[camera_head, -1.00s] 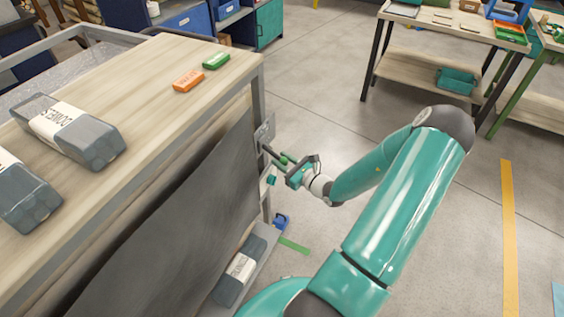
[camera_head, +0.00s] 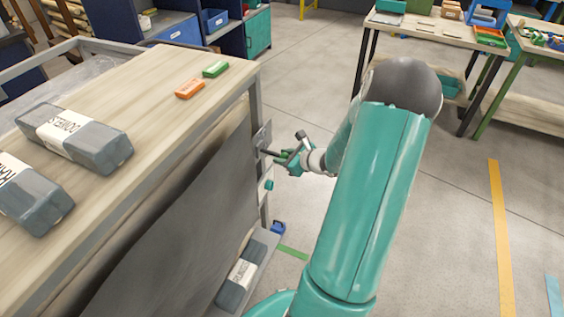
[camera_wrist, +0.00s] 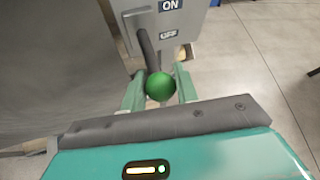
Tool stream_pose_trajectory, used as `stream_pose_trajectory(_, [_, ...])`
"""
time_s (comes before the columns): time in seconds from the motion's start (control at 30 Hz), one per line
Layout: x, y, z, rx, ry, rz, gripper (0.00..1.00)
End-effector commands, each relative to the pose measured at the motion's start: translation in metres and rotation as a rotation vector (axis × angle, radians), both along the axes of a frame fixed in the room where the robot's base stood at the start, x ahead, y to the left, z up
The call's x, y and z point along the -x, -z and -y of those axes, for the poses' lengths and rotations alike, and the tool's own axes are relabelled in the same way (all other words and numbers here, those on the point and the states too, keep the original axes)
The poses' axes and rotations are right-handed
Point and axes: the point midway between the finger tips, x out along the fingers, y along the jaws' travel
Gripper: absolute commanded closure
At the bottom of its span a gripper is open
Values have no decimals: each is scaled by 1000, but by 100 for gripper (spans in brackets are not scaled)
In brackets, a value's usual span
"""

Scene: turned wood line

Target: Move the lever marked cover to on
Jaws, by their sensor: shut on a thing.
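The lever has a dark shaft (camera_wrist: 147,50) and a green ball knob (camera_wrist: 159,87). It stands out from a grey plate (camera_wrist: 190,22) with an ON label above an OFF label. In the head view the plate (camera_head: 262,137) is on the cart's right end post. My gripper (camera_head: 284,156) is at the lever's outer end, and in the wrist view its fingers (camera_wrist: 159,92) lie on both sides of the knob, shut on it. The shaft leaves the plate near the height of the OFF label. A cover marking is not readable.
Below the lever are a small teal knob (camera_head: 269,185) and a blue item (camera_head: 278,228). Floor to the right is open.

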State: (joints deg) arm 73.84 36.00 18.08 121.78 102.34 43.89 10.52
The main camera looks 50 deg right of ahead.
Motion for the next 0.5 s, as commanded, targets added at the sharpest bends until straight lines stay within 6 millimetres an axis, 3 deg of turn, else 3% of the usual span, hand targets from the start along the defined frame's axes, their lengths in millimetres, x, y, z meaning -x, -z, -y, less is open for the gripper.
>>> stream_pose_trajectory(0.3, [-6,-29,-3,105,-6,-270,100])
stream_pose_trajectory(0.5, [-9,-40,-4,98,-2,-268,100])
